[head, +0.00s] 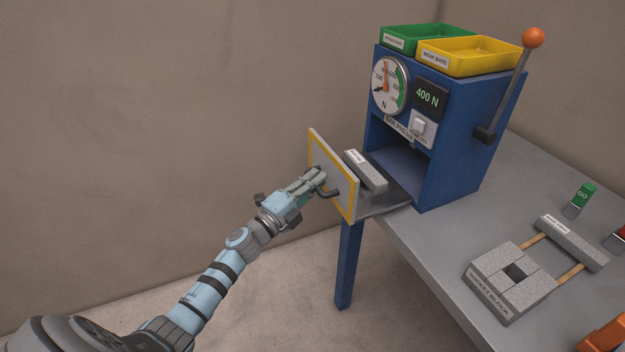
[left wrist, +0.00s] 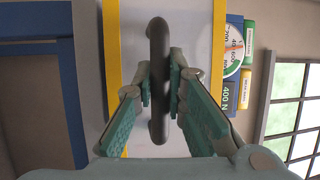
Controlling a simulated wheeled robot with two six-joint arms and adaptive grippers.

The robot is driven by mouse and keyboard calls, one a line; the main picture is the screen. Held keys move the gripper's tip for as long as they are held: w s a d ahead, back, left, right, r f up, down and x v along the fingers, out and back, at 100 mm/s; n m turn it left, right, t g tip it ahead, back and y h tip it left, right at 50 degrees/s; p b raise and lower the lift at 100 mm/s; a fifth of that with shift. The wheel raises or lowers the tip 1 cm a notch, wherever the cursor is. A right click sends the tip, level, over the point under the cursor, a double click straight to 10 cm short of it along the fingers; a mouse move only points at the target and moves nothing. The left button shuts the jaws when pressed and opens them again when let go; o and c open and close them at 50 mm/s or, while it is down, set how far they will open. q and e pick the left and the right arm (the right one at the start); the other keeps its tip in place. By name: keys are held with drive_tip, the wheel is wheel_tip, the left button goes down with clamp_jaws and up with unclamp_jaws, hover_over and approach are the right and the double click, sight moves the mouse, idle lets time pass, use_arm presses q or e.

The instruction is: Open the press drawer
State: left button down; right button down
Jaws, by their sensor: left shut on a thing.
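The blue press (head: 475,130) stands on the grey table with its drawer out at the left side. The drawer's light front panel (head: 325,152) has a yellow border and stands clear of the press body. A grey bar (head: 366,172) with a white label lies on the drawer behind the panel. My left gripper (head: 318,182) is at the panel, shut on the dark drawer handle (head: 332,193). In the left wrist view the handle (left wrist: 158,50) runs upright between the two fingers (left wrist: 160,85).
A green tray (head: 408,33) and a yellow tray (head: 480,66) sit on top of the press. An orange-knobbed lever (head: 510,85) is on its right side. A grey socket block (head: 500,295), a bar (head: 572,243) and a green GO block (head: 585,195) are on the table (head: 440,255). The floor left of the table is clear.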

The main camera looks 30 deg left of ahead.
use_arm(q)
drive_tip(key=c, duration=1.6)
unclamp_jaws()
drive_tip(key=shift+a, duration=0.1)
drive_tip(key=v, duration=1.2)
